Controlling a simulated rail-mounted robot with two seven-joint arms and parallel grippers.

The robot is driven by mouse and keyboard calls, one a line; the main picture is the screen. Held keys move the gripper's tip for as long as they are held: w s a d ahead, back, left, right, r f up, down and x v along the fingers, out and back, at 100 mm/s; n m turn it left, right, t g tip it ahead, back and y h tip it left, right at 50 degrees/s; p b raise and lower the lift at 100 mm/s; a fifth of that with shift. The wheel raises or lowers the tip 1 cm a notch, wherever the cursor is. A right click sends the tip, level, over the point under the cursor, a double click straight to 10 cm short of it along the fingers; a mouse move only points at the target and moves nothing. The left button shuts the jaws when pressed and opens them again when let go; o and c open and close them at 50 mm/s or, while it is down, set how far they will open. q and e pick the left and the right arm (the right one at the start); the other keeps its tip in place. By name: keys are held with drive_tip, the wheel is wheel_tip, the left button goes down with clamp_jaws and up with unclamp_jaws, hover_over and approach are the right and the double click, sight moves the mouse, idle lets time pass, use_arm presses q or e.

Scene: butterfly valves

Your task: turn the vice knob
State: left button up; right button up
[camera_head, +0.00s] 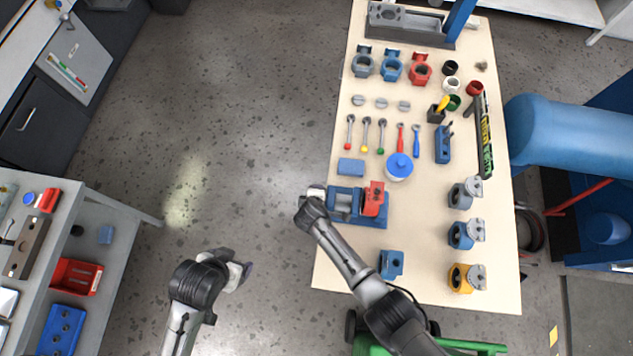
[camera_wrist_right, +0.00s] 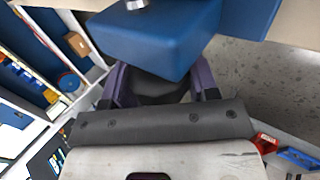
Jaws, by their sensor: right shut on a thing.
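The vice (camera_head: 345,204), blue with a red jaw block (camera_head: 374,199), sits at the left edge of the light tabletop. My right gripper (camera_head: 319,194) is at the vice's left end, at the table edge. In the right wrist view the blue vice body (camera_wrist_right: 150,42) fills the top middle. Below it a dark rounded knob (camera_wrist_right: 158,88) lies between the two purple fingers of the right gripper (camera_wrist_right: 160,85), which is shut on it. The knob is partly hidden by the vice body. My left gripper (camera_head: 238,272) hangs over the floor, away from the table; its fingers are unclear.
Behind the vice are a blue block (camera_head: 351,167), a white jar with a blue lid (camera_head: 399,166) and a row of tools. A blue block (camera_head: 391,264) stands in front. Valve bodies (camera_head: 461,235) line the right side. The floor left of the table is clear.

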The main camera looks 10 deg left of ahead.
idle(0.5)
drive_tip(key=o, duration=0.9)
drive_tip(key=shift+p+v, duration=1.6)
drive_tip(key=shift+v, duration=5.3)
drive_tip(key=shift+s+f, duration=0.15)
